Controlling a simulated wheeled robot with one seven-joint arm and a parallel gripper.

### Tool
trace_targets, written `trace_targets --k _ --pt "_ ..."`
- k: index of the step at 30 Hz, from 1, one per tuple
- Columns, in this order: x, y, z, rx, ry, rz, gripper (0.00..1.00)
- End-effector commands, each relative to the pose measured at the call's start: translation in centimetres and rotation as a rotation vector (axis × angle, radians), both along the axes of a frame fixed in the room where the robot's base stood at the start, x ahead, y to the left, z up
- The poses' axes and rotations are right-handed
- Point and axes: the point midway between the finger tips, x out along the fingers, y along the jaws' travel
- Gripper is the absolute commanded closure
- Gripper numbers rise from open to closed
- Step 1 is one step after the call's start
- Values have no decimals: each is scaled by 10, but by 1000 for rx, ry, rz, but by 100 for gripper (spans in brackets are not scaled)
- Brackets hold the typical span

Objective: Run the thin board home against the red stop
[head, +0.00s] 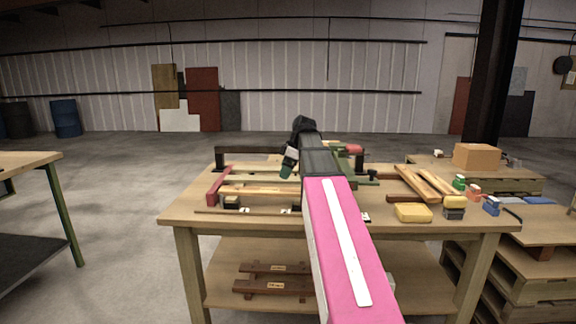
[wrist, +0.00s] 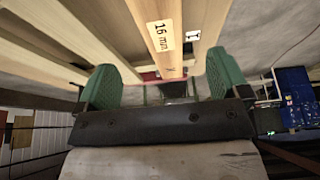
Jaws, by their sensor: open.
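Several pale wooden boards lie side by side on the workbench (head: 400,225). A board labelled "16 mm" (wrist: 171,62) lies between and beyond my gripper's two green fingers in the wrist view. I cannot tell whether it is the thin board. My gripper (wrist: 160,88) is open, with a finger on either side of this board's end and nothing clamped. In the head view my gripper (head: 288,168) is over the boards, partly hidden by my arm. A dark red bar (head: 218,184), perhaps the red stop, stands at the left end of the boards (head: 262,191).
A cardboard box (head: 476,155) stands on a surface behind. Dark wooden pieces (head: 272,287) lie on the lower shelf. My pink arm hides the bench's middle.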

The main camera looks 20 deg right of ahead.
Motion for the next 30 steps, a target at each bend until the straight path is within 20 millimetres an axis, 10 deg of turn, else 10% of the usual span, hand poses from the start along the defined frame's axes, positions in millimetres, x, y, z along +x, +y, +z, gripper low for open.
trace_targets --k 15,30 --pt "8 28 -70 0 2 1 6" --pt "10 30 -78 0 0 -1 16"
